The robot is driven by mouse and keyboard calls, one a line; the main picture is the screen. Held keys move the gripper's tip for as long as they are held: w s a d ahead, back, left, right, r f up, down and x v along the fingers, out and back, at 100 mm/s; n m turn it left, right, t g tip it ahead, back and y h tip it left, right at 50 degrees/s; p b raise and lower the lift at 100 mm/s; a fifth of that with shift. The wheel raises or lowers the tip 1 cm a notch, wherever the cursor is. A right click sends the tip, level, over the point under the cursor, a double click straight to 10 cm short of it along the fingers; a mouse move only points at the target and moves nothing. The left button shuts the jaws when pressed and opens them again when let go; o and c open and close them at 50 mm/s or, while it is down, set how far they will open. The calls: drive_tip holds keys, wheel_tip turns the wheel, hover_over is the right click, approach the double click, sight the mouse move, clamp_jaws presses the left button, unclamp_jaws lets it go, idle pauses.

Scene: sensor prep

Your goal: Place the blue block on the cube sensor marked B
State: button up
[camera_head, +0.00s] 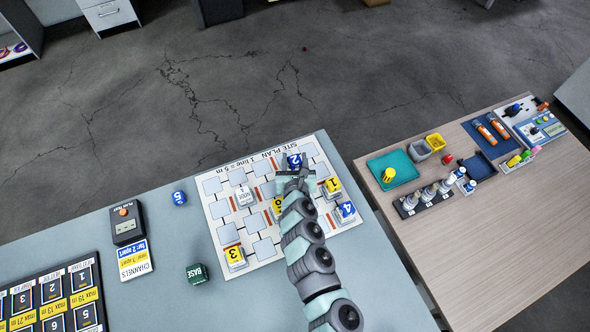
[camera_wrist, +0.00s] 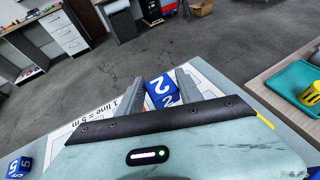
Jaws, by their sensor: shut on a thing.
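My gripper (camera_head: 293,174) is over the far right part of the white site-plan board (camera_head: 265,263). It is shut on a blue block marked 2 (camera_head: 295,160), which also shows between the two grey fingers in the wrist view (camera_wrist: 161,88). The arm hides part of the board, and I cannot tell whether the block touches it. No cube marked with only B shows; a dark green cube reading BASE (camera_head: 197,273) sits on the table left of the board. Another blue cube, marked 5 (camera_head: 179,198), lies left of the board, and a blue one marked 4 (camera_head: 345,210) is on its right side.
Yellow cubes marked 1 (camera_head: 332,186) and 3 (camera_head: 235,255) and a white cube (camera_head: 244,196) stand on the board. A control box (camera_head: 127,224) and a number panel (camera_head: 55,297) are at left. A wooden table (camera_head: 490,250) with trays is at right, across a gap.

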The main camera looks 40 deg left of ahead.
sight(295, 168)
drive_tip(key=shift+f, duration=2.75)
drive_tip(key=shift+f+b, duration=0.2)
drive_tip(key=shift+b, duration=0.15)
drive_tip(key=o, duration=1.4)
drive_tip(key=shift+c, duration=0.2)
drive_tip(key=shift+r, duration=0.1)
drive_tip(key=shift+r+p, duration=0.2)
drive_tip(key=shift+p, duration=0.15)
drive_tip(key=v, duration=1.2)
drive_tip(key=shift+w+f, duration=0.1)
